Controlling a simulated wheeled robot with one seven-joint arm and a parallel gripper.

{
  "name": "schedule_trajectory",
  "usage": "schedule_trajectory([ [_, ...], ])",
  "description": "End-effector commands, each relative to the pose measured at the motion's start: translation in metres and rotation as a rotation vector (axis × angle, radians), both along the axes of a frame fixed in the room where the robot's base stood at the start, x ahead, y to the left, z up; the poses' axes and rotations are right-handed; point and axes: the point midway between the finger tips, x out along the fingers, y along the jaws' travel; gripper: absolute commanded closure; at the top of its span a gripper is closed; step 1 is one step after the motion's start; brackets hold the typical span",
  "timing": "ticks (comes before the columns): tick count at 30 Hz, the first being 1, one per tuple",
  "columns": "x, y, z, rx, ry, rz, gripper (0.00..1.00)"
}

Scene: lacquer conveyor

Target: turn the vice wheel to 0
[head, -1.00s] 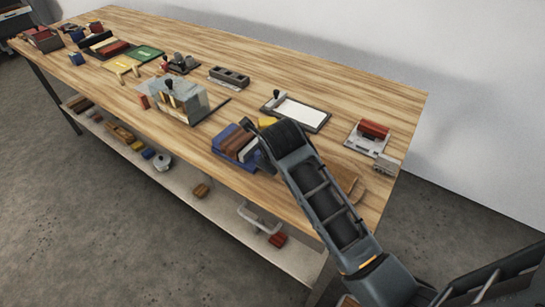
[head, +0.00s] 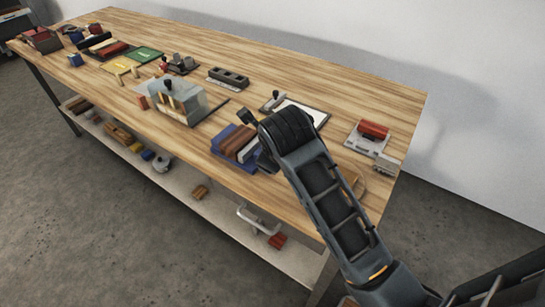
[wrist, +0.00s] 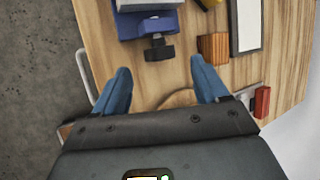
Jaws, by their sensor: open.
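The blue vice (head: 222,146) stands near the front edge of the bench, with brown and pale blocks in it. In the wrist view its blue body (wrist: 150,24) is at the top centre. A dark, cross-shaped piece that looks like its wheel (wrist: 160,50) sticks out toward my gripper. My gripper (wrist: 160,75) is open, its two blue fingers apart, with nothing between them. The wheel lies ahead of the fingertips, roughly centred between them, and no contact shows. In the head view my arm hides the wheel and most of my gripper. I cannot read any number on the wheel.
A brown block (wrist: 213,47) stands right of the wheel. A white-topped board (head: 298,112) lies behind my arm. A red-topped fixture (head: 373,132) is near the bench's right end. A clear box (head: 178,103) stands left of the vice. A pale handle (wrist: 85,72) shows beyond the bench edge.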

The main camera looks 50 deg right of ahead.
Motion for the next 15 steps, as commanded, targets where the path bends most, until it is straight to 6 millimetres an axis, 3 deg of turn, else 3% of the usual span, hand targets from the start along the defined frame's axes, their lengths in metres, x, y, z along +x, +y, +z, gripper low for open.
schedule_trajectory([
  [6,-0.007,0.007,0.014,0.0,0.0,0.0,0.27],
  [15,-0.007,0.007,0.015,0.002,0.001,-0.001,0.27],
])
